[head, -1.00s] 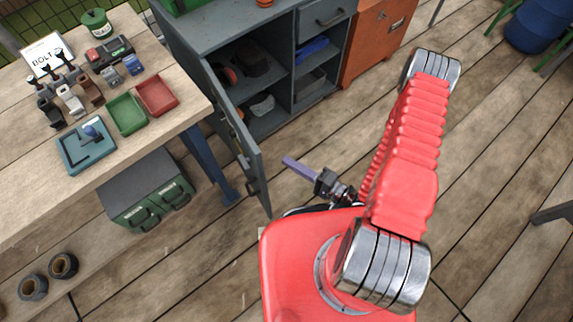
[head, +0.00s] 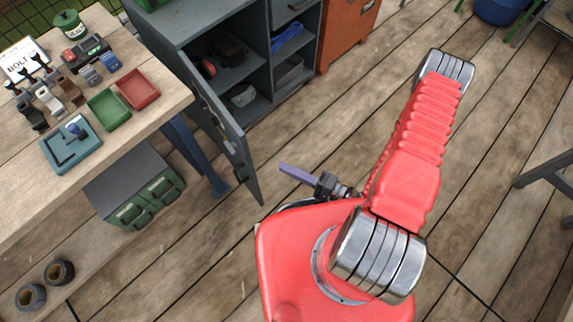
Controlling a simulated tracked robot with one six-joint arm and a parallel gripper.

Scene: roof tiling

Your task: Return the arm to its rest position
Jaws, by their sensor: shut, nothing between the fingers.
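My red arm (head: 408,150) is folded, with a bellows-covered link running from the shoulder joint at the bottom to the grey elbow joint (head: 445,66) at upper right. A second link lies mostly hidden under it and leads back to the wrist. My gripper (head: 290,170) sticks out left of the arm, just above my red base. It shows as a dark body with narrow purple-grey fingers that look closed together. I see nothing held. It points to the left, near the lower end of the open cabinet door (head: 230,142), with a small gap in the picture.
A workbench (head: 150,105) at left bears a green tray (head: 109,110), a red tray (head: 138,89) and tools. The grey cabinet (head: 185,50) stands open, with an orange cabinet (head: 347,32) beside it. Plank floor (head: 510,130) is clear on the right; a dark stand (head: 550,178) sits at the right edge.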

